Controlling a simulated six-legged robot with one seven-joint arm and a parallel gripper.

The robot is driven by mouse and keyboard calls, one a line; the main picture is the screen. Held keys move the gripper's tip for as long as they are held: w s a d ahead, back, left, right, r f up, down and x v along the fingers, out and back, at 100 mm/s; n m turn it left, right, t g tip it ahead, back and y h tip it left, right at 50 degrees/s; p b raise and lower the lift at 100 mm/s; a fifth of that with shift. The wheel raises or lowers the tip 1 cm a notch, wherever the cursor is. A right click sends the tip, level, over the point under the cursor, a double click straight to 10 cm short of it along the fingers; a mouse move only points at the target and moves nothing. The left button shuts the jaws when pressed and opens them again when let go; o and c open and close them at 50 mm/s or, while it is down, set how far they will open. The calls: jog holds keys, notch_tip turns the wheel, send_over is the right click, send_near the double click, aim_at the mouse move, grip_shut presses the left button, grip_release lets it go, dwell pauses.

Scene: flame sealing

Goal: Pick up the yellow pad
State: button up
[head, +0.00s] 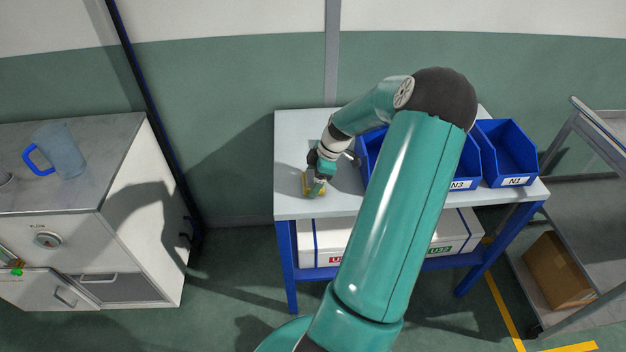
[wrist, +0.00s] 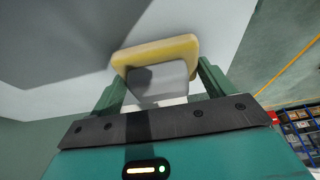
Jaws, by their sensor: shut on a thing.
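My gripper (head: 316,189) points down over the table's left side and is shut on the pad. It also shows in the wrist view (wrist: 160,82). I cannot tell whether the pad touches the tabletop. My arm hides part of the table's middle.
Blue bins (head: 507,152) labelled N3 and N1 stand on the table's right half, close to my arm. White boxes (head: 330,240) lie on the shelf below. A cabinet with a blue-handled jug (head: 62,152) stands left. A grey cart with a cardboard box (head: 558,270) stands right.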

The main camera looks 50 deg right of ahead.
jog(key=shift+r, duration=0.7)
jog(key=s+a+r, duration=0.9)
jog(key=a+r, duration=0.1)
jog(key=r, duration=0.1)
jog(key=shift+s+a+r, duration=0.15)
jog(key=shift+a+r, duration=0.1)
jog(key=shift+a, duration=0.05)
